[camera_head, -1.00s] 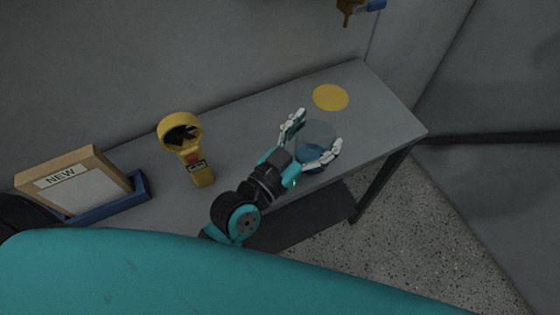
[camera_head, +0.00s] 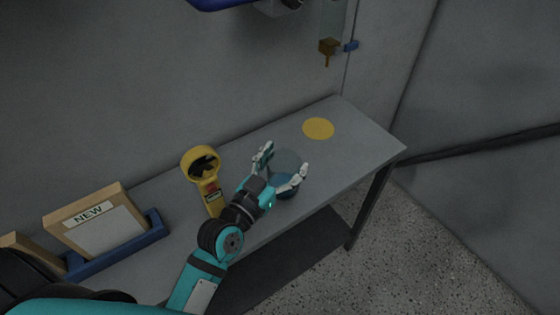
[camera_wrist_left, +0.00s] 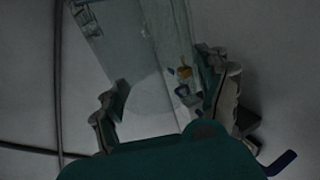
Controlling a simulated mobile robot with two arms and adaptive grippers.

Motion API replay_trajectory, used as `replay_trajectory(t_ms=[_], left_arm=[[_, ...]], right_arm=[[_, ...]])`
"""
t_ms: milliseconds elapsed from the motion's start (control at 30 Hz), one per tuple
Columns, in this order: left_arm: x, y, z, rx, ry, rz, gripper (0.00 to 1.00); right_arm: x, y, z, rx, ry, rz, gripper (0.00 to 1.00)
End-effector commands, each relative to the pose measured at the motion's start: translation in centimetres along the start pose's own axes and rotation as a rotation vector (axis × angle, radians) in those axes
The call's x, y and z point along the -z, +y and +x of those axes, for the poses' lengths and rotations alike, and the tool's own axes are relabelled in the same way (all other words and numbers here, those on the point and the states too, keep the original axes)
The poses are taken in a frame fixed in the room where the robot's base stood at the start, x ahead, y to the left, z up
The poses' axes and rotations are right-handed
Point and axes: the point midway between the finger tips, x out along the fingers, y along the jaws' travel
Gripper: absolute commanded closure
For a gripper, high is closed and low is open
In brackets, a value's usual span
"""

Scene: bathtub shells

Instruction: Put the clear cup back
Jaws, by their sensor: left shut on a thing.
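My left gripper (camera_head: 281,164) is shut around the sides of the clear cup (camera_head: 287,162), with a finger on either side. The cup is see-through, with a bluish lower part. It is over the front part of the grey table, nearer to me than the flat yellow disc (camera_head: 319,128). I cannot tell whether its base touches the table. In the left wrist view, the cup (camera_wrist_left: 150,60) shows faintly between the fingers of the left gripper (camera_wrist_left: 160,95). My right gripper is not in view.
The grey table (camera_head: 365,150) has free room around the disc. A yellow handheld device (camera_head: 200,165) stands left of my gripper. A framed "NEW" board (camera_head: 97,222) stands in a blue tray (camera_head: 120,250) further left.

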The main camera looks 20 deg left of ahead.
Motion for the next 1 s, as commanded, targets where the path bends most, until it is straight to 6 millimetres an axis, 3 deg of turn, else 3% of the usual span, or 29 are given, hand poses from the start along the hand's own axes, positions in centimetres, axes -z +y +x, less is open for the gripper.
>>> replay_trajectory(t_ms=[100,233,500,700,933,967,1000], left_arm=[[-0.1,-1.6,1.5,0.000,0.002,0.003,0.63],[-0.3,-2.4,2.1,0.000,0.001,0.000,0.63],[-3.6,-2.4,2.1,0.000,-0.002,0.001,0.63],[-3.8,-2.4,2.1,0.000,0.000,-0.001,0.63],[-4.3,-2.4,2.1,0.000,0.000,0.000,0.63],[-4.1,-2.4,2.1,0.000,0.000,0.000,0.22],[-4.1,-2.4,2.1,0.000,0.000,0.000,0.17]], right_arm=[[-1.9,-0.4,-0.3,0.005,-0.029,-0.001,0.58],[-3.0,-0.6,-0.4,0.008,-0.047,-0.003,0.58],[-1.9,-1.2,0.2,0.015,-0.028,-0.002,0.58],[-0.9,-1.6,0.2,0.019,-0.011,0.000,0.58],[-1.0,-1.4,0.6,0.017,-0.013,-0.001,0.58],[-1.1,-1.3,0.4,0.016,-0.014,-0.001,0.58],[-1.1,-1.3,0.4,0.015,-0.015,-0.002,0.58]])
